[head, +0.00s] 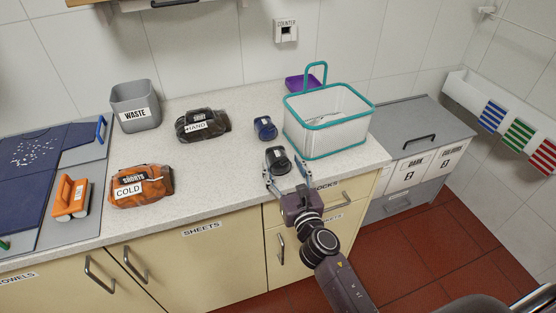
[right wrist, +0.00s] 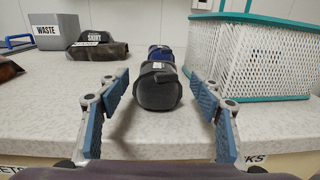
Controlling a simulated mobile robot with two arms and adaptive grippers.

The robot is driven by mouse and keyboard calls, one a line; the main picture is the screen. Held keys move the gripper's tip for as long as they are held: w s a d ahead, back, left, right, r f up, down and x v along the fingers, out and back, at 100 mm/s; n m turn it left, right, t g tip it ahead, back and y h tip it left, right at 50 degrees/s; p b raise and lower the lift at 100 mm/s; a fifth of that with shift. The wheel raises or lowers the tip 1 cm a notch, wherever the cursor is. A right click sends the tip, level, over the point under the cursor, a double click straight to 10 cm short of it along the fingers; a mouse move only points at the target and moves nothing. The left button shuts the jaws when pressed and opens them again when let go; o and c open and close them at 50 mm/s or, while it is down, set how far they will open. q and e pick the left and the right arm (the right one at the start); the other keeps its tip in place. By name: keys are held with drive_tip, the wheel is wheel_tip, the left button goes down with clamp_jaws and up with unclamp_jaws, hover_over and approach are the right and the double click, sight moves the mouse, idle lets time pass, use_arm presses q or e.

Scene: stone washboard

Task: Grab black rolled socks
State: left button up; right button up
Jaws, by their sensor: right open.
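The black rolled socks (head: 278,160) lie on the counter near its front edge, with a small white label on top. In the right wrist view the socks (right wrist: 158,88) are a dark cylinder, end-on, centred beyond the fingers. My right gripper (head: 287,180) is open at the counter's front edge. Its blue-padded fingers (right wrist: 160,118) stand to either side of the line to the socks, apart from them and empty. My left gripper is not in view.
Blue rolled socks (head: 265,128) lie just behind. A white basket with teal rim (head: 327,122) stands close on the right. A dark folded shirt (head: 203,125), orange shorts (head: 141,187) and a waste bin (head: 135,105) are to the left. Counter between is clear.

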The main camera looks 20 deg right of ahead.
sight(274, 147)
drive_tip(key=w, duration=0.4)
drive_tip(key=shift+w+a, duration=0.1)
drive_tip(key=shift+w, duration=0.1)
drive_tip(key=shift+s, duration=0.1)
drive_tip(key=c, duration=1.2)
drive_tip(key=shift+r, duration=0.1)
drive_tip(key=shift+c, duration=0.2)
